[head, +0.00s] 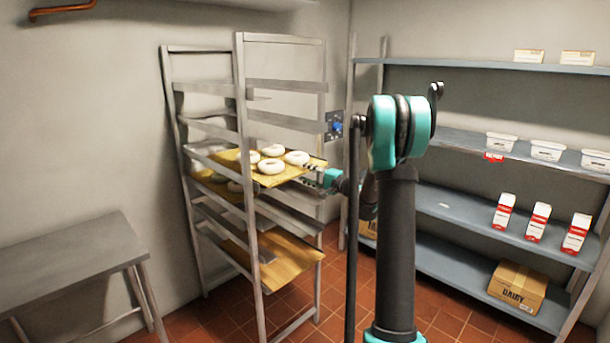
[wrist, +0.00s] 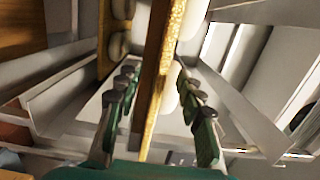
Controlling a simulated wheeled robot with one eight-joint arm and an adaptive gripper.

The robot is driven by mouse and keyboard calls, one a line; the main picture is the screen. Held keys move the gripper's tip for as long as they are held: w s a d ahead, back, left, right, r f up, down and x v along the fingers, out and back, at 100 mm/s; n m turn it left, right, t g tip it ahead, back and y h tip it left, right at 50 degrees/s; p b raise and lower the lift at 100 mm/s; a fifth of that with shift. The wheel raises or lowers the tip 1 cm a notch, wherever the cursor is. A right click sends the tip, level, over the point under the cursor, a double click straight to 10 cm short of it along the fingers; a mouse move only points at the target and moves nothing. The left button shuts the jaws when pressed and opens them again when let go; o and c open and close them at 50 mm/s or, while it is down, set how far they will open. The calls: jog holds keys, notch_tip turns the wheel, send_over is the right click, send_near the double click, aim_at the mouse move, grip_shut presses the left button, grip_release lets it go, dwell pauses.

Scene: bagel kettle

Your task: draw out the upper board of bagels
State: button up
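The upper board (head: 242,172) is a yellowish board on the tall metal rack (head: 240,90), with several pale ring bagels (head: 272,166) on it. My gripper (head: 312,176) is at the board's right end in the head view. In the wrist view the upper board (wrist: 158,90) stands edge-on between the two fingers of my gripper (wrist: 154,78). The fingers are apart, one on each face, with a gap visible on the left finger's side. Whether the right finger touches is unclear. A lower board with bagels (head: 235,186) sits just below, partly hidden by the rack post.
A bare brown board (head: 287,258) lies lower in the rack. A metal table (head: 75,255) stands at the left. Blue-grey shelves (head: 455,210) with tubs, cartons and a cardboard box (head: 517,286) stand at the right. Tiled floor shows between rack and shelves.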

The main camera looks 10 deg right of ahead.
jog(key=v, duration=0.6)
dwell(0.4)
jog(key=shift+d, duration=0.15)
